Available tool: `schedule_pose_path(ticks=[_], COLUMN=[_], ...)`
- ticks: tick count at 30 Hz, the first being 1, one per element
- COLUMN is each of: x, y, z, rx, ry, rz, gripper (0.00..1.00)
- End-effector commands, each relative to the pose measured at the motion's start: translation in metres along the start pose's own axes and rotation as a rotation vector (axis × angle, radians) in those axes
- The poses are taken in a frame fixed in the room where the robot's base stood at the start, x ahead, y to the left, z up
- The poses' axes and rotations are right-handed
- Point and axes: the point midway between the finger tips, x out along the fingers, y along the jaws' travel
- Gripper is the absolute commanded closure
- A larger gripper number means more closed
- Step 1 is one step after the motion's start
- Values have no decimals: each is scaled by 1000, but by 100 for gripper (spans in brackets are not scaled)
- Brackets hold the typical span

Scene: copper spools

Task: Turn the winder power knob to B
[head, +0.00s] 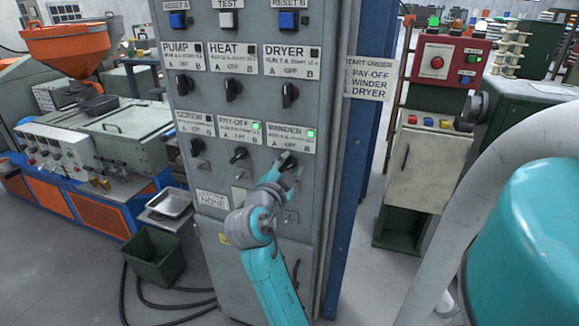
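The winder power knob (283,158) is a black knob on the grey control cabinet, under the WINDER label (286,138). A green lamp (310,134) on that label is lit. My gripper (286,169) is right at the knob from below and in front, and covers part of it. The knob's pointing direction is hard to tell. Whether the fingers touch or close on it cannot be made out. The B mark is at the right end of the label, with A at the left.
The PAY-OFF knob (238,155) is close by on the left, with its lamp (257,127) lit green. The DRYER knob (290,95) is above. A start-order sign (369,78) juts out at the right. A green bin (154,257) stands on the floor.

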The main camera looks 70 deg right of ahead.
Motion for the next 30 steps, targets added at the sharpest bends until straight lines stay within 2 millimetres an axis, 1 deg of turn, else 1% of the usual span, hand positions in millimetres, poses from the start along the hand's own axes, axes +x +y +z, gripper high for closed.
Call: schedule_pose_path(ticks=[5, 8, 11, 18, 21, 25, 30], x=[-4, -15, -31, -77, -92, -107, -118], y=[0, -1, -1, -1, -1, -1, 0], z=[0, 1, 1, 1, 1, 1, 1], rx=[0, 0, 0, 0, -1, -1, 0], ry=[-1, -2, -3, -4, -3, -3, -1], rz=[-1, -2, -4, -4, -3, -2, -1], gripper=[59, 59, 59, 59, 59, 59, 59])
